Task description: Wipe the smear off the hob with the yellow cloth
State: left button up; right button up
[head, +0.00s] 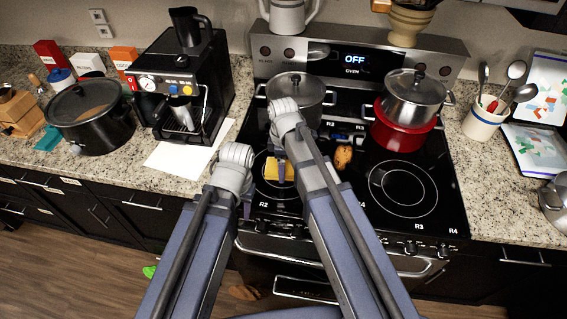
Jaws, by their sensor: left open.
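The yellow cloth (271,169) lies on the front left burner of the black glass hob (445,190). My left gripper (280,172) is open over the cloth; its fingers partly cover it, and I cannot tell whether they touch it. The smear (343,158) is an orange-brown patch on the glass, right of the cloth, near the middle of the hob. My raised arm link passes between the cloth and the smear in the picture. My right gripper is not visible.
A lidded pot (298,92) stands on the back left burner. A steel pot (413,92) sits on a red pot (402,130) at the back right. The front right burner is bare. A coffee machine (180,88) and a utensil crock (482,120) flank the hob.

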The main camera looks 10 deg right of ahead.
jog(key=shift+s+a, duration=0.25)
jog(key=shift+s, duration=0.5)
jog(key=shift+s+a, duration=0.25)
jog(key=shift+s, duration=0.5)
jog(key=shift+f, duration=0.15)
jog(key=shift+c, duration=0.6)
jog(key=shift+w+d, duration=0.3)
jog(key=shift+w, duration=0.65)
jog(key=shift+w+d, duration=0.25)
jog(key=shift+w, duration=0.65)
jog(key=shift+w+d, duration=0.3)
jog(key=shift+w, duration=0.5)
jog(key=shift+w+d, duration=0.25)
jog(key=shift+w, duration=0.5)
